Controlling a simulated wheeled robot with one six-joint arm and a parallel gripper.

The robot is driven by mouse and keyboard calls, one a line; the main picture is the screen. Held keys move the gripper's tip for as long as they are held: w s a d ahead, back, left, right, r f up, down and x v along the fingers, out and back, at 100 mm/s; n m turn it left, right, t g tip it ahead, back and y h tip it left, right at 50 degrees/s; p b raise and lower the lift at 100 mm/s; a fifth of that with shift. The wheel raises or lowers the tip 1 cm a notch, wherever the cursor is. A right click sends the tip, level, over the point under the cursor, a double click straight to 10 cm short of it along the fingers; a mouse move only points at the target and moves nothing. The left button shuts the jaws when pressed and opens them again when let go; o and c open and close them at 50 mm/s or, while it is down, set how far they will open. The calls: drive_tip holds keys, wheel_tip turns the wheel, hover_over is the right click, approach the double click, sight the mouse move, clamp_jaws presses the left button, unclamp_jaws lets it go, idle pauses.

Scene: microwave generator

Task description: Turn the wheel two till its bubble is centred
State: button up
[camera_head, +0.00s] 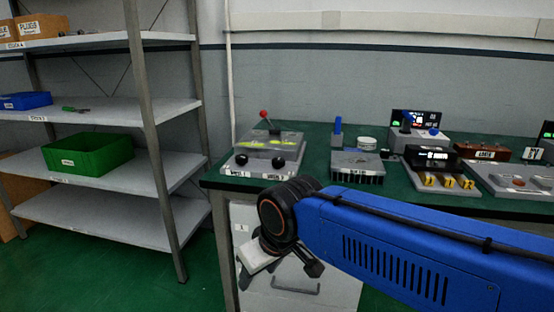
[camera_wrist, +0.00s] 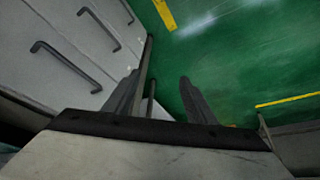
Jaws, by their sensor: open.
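A grey panel (camera_head: 262,171) stands at the left end of the green table. Two dark round wheels sit on it, a left one (camera_head: 240,159) and a right one (camera_head: 278,161). Small labels below them are too blurred to read surely. Behind them, two yellow-green strips that look like level vials, a left one (camera_head: 253,142) and a right one (camera_head: 288,140), lie on a grey block; their bubbles cannot be made out. My gripper (camera_head: 281,273) hangs below the tabletop, open and empty, apart from the panel. Its spread fingers also show in the wrist view (camera_wrist: 160,92).
A white drawer cabinet (camera_head: 300,240) stands under the table, close behind my gripper. A red-knobbed lever (camera_head: 264,115) rises behind the vials.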

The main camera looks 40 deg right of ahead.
wheel_tip(320, 180, up, 32)
drive_tip(key=m+g, duration=0.5)
drive_tip(key=m, duration=1.8)
hover_over(278, 160)
wheel_tip(278, 160, down, 17)
drive_tip(key=shift+w+d+f, duration=0.1)
drive_tip(key=shift+d, duration=0.05)
drive_tip(key=shift+c, duration=0.6)
drive_tip(key=c, duration=0.9)
